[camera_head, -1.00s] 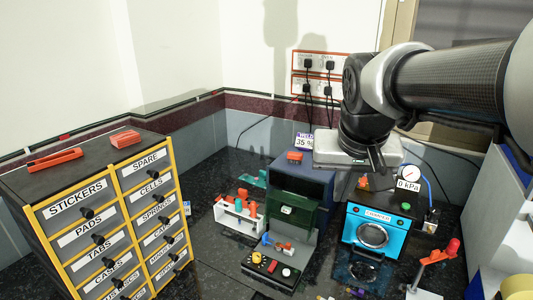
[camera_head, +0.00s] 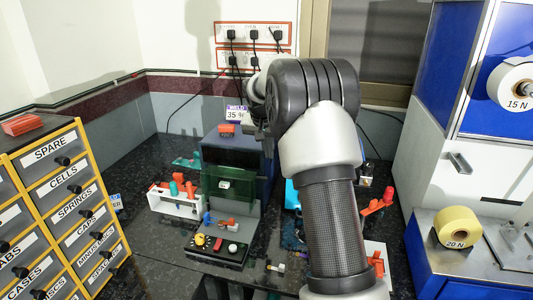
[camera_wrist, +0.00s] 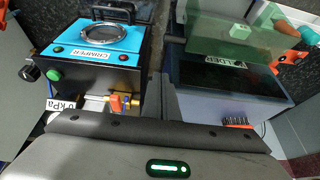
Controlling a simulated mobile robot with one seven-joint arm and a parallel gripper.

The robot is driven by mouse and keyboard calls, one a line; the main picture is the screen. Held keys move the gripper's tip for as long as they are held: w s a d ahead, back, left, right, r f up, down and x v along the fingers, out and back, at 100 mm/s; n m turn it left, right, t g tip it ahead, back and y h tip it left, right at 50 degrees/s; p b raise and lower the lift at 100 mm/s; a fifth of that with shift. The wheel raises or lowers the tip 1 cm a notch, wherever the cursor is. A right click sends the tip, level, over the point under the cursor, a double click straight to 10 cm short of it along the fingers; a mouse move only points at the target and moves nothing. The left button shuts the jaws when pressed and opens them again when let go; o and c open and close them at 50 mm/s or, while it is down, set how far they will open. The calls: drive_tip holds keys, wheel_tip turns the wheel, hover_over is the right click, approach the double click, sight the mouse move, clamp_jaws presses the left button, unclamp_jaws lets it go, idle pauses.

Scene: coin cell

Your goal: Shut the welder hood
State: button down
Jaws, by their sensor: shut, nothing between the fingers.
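The welder is a dark blue box (camera_head: 262,160) left of the picture's middle in the head view. Its hood (camera_head: 213,185) is a dark green see-through panel at the front, with a pale green knob. How far the hood stands open is hard to tell. In the wrist view the hood (camera_wrist: 205,45) is at upper right, with the welder's label upside down beside it. My gripper (camera_wrist: 160,100) is shut and empty, pointing between the welder and the blue crimper. In the head view my arm hides most of the gripper.
The crimper (camera_wrist: 75,40) stands close beside the welder, mostly hidden by my arm in the head view. A white rack (camera_head: 175,205) is left of the welder. A drawer cabinet (camera_head: 75,190) is at far left. A tape roll (camera_head: 457,228) sits at right.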

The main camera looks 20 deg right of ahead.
wheel_tip(320, 180, down, 7)
drive_tip(key=shift+s+a, duration=0.35)
drive_tip(key=shift+s, duration=0.05)
drive_tip(key=shift+b, duration=0.5)
